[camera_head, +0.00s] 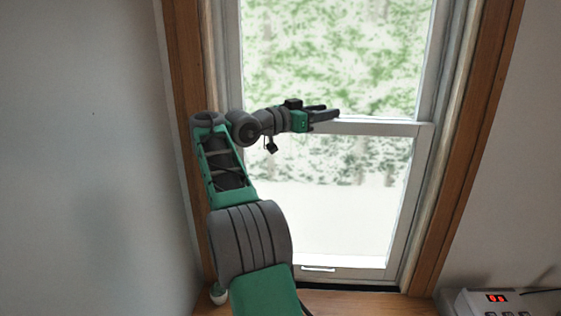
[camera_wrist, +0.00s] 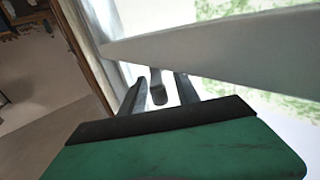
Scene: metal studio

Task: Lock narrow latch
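My gripper (camera_head: 327,113) is at the middle rail (camera_head: 385,127) of a white sash window, reaching in from the left. In the wrist view the two dark fingers (camera_wrist: 159,84) stand apart. A small grey lever (camera_wrist: 157,90), which looks like the narrow latch, shows between them with a gap on each side. I cannot tell whether it touches a finger or how deep it lies between them. The latch is not distinguishable in the head view, where my gripper covers that part of the rail. The latch's base is not clearly visible.
The white rail (camera_wrist: 225,48) runs close above the fingers in the wrist view. A wooden frame (camera_head: 462,170) surrounds the window. A wooden sill (camera_head: 350,302) lies below. A device with a red display (camera_head: 497,298) stands at the lower right. Plain walls flank the window.

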